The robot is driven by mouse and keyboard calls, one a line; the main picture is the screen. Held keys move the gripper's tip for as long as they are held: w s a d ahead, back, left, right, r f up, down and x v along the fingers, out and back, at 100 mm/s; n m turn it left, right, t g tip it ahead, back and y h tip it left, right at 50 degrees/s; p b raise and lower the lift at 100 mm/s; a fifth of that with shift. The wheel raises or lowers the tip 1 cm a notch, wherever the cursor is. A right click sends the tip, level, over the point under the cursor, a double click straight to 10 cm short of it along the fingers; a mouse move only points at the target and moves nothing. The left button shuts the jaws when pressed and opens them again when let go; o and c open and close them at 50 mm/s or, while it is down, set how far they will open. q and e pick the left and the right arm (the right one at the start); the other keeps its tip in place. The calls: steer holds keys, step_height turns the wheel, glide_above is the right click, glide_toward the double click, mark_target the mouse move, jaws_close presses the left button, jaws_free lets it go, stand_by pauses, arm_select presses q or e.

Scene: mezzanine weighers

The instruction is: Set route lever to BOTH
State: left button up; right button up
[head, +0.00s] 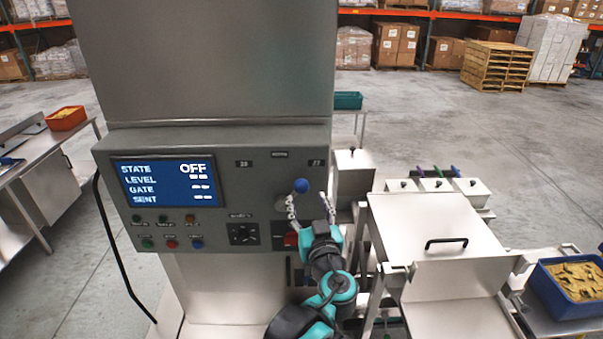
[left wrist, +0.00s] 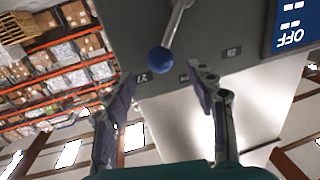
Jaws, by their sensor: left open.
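The route lever is a metal rod (left wrist: 177,20) with a blue ball knob (head: 301,186) on the right part of the grey control panel (head: 215,222). In the left wrist view the knob (left wrist: 159,60) sits close to the right-hand plate of the panel, which shows at left there. The plate lettering is too small to read surely. My left gripper (head: 307,201) is open, with its fingers spread on either side of the knob's line. In the left wrist view the gripper (left wrist: 163,82) shows a gap between its fingers and the knob. My right gripper is not in view.
The panel's screen (head: 165,182) reads STATE OFF. Several small buttons, a black dial (head: 243,234) and a red button (head: 291,240) lie near the lever. A steel hopper lid with a black handle (head: 446,243) stands close at the right. A blue crate (head: 575,310) stands beyond.

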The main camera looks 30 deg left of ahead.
mark_target(303, 191)
arm_select(q)
steer(key=x, duration=0.7)
steer(key=shift+w+a+f, duration=0.1)
steer(key=shift+w+a, duration=0.05)
steer(key=shift+a, duration=0.05)
steer(key=shift+c, duration=0.4)
jaws_close()
